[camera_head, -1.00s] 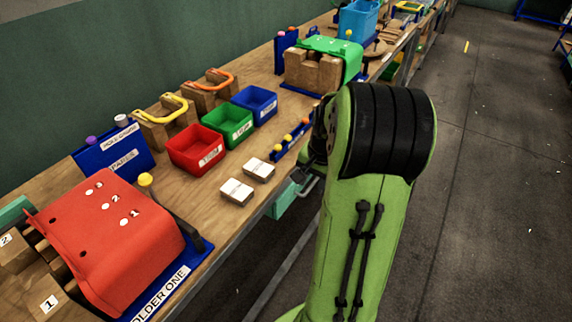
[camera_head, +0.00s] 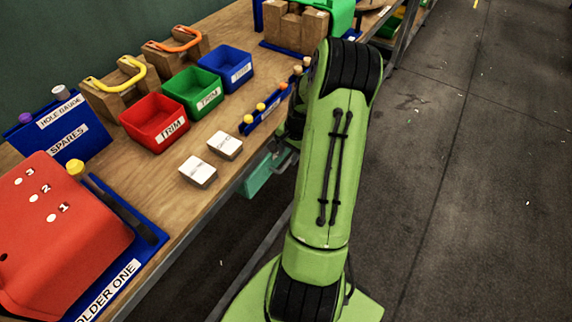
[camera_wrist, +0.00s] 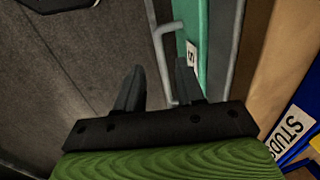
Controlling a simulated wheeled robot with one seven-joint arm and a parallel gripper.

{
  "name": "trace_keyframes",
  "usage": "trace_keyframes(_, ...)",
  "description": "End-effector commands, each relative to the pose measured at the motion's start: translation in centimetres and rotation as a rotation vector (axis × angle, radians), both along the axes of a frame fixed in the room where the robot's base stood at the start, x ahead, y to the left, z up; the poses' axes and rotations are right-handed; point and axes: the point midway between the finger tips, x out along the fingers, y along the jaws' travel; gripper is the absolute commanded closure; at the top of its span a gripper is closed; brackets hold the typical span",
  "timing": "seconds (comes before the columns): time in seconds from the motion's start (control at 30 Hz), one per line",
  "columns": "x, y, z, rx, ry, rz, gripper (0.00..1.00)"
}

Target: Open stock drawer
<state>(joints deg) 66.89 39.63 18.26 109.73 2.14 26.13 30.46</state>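The teal stock drawer (camera_head: 257,177) hangs under the table's front edge, and its front shows in the wrist view (camera_wrist: 203,65). A grey bar handle (camera_wrist: 159,62) stands out from that front beside a white label. My gripper (camera_wrist: 158,82) is open, with one dark finger to each side of the handle's lower part in the wrist view. Whether the fingers touch the handle cannot be told. My arm hides most of my gripper in the head view. I see no clear gap showing the drawer pulled out.
The wooden table (camera_head: 165,205) carries red (camera_head: 155,122), green (camera_head: 194,92) and blue (camera_head: 226,66) bins above the drawer. White boxes (camera_head: 198,172) and a blue rack of pegs (camera_head: 265,108) lie near its edge. The floor (camera_head: 450,200) to the right is clear.

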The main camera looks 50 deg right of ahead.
Motion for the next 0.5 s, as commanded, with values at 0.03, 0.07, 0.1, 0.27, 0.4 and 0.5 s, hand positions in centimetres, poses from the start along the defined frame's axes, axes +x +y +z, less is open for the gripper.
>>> trace_keyframes(0.03,0.2,0.1,-1.6,0.004,0.002,0.001,0.62)
trace_keyframes(0.07,0.3,0.1,-2.2,0.003,0.001,0.001,0.62)
trace_keyframes(0.1,0.5,0.2,-3.0,0.004,0.001,0.002,0.62)
trace_keyframes(0.27,0.9,0.1,-4.8,0.001,0.001,0.001,0.62)
trace_keyframes(0.4,1.1,0.1,-5.1,-0.001,0.0,0.001,0.62)
trace_keyframes(0.5,1.1,0.1,-5.1,-0.001,0.0,0.001,0.62)
